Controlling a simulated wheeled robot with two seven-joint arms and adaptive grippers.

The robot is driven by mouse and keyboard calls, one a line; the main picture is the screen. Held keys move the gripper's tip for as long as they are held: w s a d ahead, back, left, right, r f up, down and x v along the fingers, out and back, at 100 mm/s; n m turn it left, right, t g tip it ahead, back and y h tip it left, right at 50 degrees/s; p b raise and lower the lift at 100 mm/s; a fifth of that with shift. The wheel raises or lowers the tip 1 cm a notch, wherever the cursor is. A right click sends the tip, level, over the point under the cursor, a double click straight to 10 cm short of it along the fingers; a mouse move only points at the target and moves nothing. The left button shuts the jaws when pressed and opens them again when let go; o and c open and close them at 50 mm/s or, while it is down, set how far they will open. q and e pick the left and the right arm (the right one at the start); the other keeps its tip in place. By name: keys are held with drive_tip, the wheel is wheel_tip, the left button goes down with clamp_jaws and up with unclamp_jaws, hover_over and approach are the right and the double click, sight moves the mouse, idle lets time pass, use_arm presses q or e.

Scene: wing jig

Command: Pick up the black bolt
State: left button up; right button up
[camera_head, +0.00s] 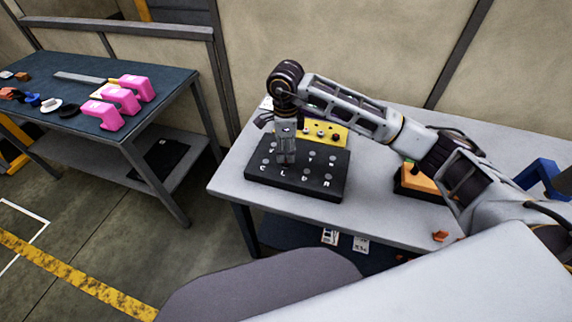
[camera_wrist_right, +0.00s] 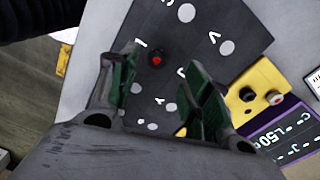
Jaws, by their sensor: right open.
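A dark bolt with a red centre (camera_wrist_right: 157,58) stands on the black board (camera_wrist_right: 185,45) in the right wrist view, between and just beyond my right gripper's fingertips. My right gripper (camera_wrist_right: 160,80) is open with green-padded fingers, and nothing is held between them. In the head view the right gripper (camera_head: 286,158) points down over the black board (camera_head: 300,190), hiding the bolt there. Another black bolt (camera_wrist_right: 246,94) sits in the yellow block (camera_wrist_right: 262,83), beside a red-topped one. The yellow block (camera_head: 338,130) stands behind the board. My left gripper is not in view.
The black board has white dots and letters and lies on a grey table (camera_head: 225,185). A dark screen (camera_wrist_right: 285,135) shows beside the yellow block. An orange-and-black box (camera_head: 420,182) is right of the board. A blue table (camera_head: 65,75) with pink parts (camera_head: 120,100) stands left.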

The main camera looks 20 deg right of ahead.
sight(286, 162)
drive_tip(key=shift+s+f, duration=0.1)
drive_tip(key=shift+f, duration=0.4)
drive_tip(key=shift+s+f+p, duration=0.1)
drive_tip(key=shift+f+p, duration=0.3)
drive_tip(key=shift+f, duration=1.55)
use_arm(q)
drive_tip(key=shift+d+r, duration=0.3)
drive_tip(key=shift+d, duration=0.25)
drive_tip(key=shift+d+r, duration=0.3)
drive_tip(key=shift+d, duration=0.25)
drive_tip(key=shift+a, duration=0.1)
